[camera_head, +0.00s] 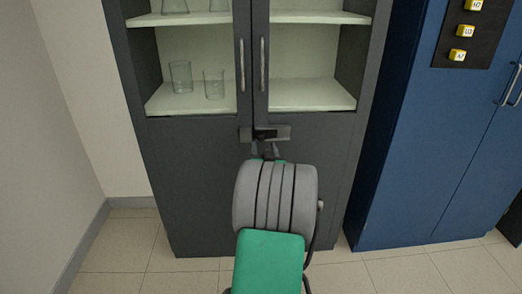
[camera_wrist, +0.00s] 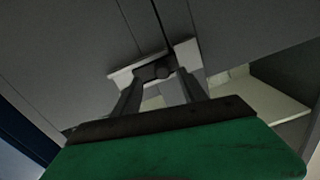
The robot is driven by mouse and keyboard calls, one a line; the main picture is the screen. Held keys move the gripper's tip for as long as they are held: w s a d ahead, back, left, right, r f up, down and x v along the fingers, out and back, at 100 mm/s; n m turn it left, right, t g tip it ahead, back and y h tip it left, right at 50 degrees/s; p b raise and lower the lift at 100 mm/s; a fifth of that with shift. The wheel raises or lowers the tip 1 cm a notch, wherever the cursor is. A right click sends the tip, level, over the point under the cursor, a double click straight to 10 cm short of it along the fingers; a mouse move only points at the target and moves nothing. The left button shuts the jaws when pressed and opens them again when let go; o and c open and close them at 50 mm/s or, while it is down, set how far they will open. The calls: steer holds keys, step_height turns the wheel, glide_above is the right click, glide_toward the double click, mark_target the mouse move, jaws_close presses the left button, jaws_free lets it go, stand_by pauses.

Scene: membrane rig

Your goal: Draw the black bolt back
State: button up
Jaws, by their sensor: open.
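The black bolt (camera_head: 266,134) sits across the seam between the two doors of a dark grey cabinet (camera_head: 185,160), just below the long door handles. In the wrist view the bolt's dark knob (camera_wrist: 163,71) shows between pale plates on either side of the seam. My gripper (camera_head: 266,150) is at the bolt, seen from behind my arm, which hides its lower part. In the wrist view my gripper (camera_wrist: 158,85) is open, with one finger on each side of the knob. I cannot tell whether a finger touches it.
The cabinet's left handle (camera_head: 241,65) and right handle (camera_head: 262,65) stand upright above the bolt. Glasses (camera_head: 181,77) stand on the shelves inside. A blue cabinet (camera_head: 400,150) with yellow labelled blocks (camera_head: 457,55) is at the right. Tiled floor is clear at the lower left.

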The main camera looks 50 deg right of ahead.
mark_target(262, 140)
steer(key=x, duration=0.6)
steer(key=shift+w+d+r, duration=0.1)
steer(key=shift+w+d, duration=0.05)
steer(key=shift+w, duration=0.2)
jaws_close()
stand_by(0.9)
